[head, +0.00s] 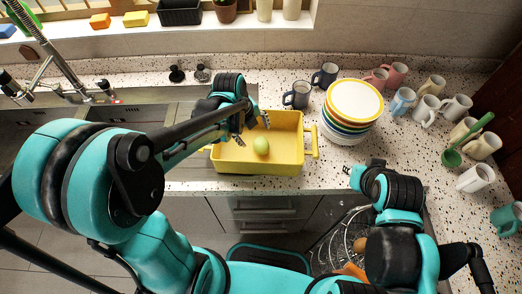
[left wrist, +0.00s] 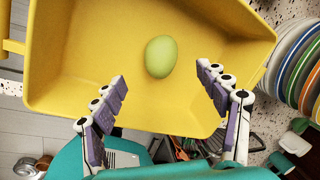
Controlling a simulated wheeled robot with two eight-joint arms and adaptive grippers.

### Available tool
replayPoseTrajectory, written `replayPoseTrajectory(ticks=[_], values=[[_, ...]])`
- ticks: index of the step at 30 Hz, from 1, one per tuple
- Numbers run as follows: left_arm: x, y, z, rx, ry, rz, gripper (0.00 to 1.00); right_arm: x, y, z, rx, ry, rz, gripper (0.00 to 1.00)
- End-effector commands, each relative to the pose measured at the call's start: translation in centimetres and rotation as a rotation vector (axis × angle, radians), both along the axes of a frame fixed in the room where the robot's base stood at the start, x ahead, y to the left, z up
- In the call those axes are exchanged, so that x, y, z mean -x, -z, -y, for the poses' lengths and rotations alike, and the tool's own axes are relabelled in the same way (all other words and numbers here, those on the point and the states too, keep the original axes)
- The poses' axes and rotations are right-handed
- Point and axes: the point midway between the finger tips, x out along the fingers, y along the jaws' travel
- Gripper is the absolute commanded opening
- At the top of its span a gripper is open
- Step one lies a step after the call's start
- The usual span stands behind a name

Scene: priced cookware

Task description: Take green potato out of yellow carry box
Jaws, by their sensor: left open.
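The yellow carry box (head: 283,160) stands on the speckled counter at the middle of the head view; in the left wrist view its yellow wall (left wrist: 75,70) fills the upper part. The green potato (head: 261,146) lies inside on the box floor, and it also shows in the left wrist view (left wrist: 160,56) ahead of and between the fingers. My left gripper (head: 252,128) is open and empty, its fingertips (left wrist: 160,72) at the box, apart from the potato.
A stack of plates (head: 354,103) stands close to the box's right. Two dark mugs (head: 297,95) stand behind it. Several mugs and a green ladle (head: 452,157) crowd the right counter. The sink and faucet (head: 40,75) are at the left. A wire basket (head: 335,245) is below.

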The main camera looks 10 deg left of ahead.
Motion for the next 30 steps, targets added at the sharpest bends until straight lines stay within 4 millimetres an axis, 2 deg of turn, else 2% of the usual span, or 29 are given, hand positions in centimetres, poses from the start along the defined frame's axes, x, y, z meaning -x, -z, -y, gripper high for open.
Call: replayPoseTrajectory(ticks=[1,13,21,28,30], values=[[0.0,0.6,0.0,0.000,0.000,0.000,0.74,0.0,0.6,0.0,0.000,0.000,0.000,0.26],[-0.7,4.2,0.7,0.000,0.001,0.000,0.74,0.0,1.8,0.0,0.000,0.000,0.000,0.26],[-1.3,8.0,1.5,0.000,0.001,0.000,0.74,0.0,3.2,0.0,0.000,0.000,0.000,0.26],[-1.3,8.0,1.6,0.000,0.000,0.000,0.74,0.0,3.1,0.0,0.000,0.000,0.000,0.26],[-1.3,8.0,1.6,0.000,0.000,0.000,0.56,0.0,3.1,0.0,0.000,0.000,0.000,0.26]])
